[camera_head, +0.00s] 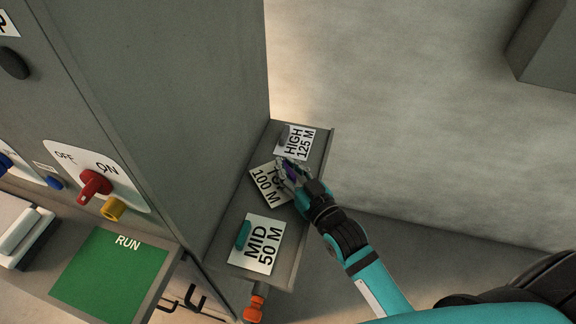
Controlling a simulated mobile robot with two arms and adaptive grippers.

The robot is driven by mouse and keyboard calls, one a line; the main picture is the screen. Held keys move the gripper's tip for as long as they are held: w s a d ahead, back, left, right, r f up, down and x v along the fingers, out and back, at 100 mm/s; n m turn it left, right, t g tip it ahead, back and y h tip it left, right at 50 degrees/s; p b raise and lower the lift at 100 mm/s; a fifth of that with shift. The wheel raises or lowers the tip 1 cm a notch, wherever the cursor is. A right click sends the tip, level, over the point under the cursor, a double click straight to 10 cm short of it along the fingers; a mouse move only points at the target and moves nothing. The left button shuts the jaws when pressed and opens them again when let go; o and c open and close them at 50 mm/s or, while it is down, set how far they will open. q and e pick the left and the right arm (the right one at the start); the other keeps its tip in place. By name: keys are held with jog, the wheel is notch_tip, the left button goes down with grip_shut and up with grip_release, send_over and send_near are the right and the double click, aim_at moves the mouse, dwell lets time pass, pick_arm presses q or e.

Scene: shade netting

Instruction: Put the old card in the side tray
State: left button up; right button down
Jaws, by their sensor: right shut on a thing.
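The side tray (299,226) is a grey shelf on the right side of the cabinet. The gripper hides part of that card's upper line. The card lies askew between the other two; I cannot tell whether it touches the tray. A HIGH 125 M card (297,142) with a grey tab lies at the far end. A MID 50 M card (258,243) with a teal tab lies at the near end. My left gripper is out of view.
The grey cabinet (185,100) rises left of the tray. Its front has a red OFF/ON switch (94,187) with a yellow padlock-like part (113,208). A green RUN panel (112,275) lies on a front ledge. An orange fitting (255,303) sits below the tray.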

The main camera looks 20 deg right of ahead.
jog(key=shift+f, duration=0.6)
jog(key=c, duration=1.3)
grip_release()
jog(key=shift+r, duration=0.1)
jog(key=shift+r, duration=0.25)
jog(key=v, duration=0.4)
jog(key=b+v, duration=0.1)
jog(key=v, duration=0.3)
jog(key=b+v, duration=0.1)
jog(key=v, duration=0.3)
jog(key=shift+r, duration=0.3)
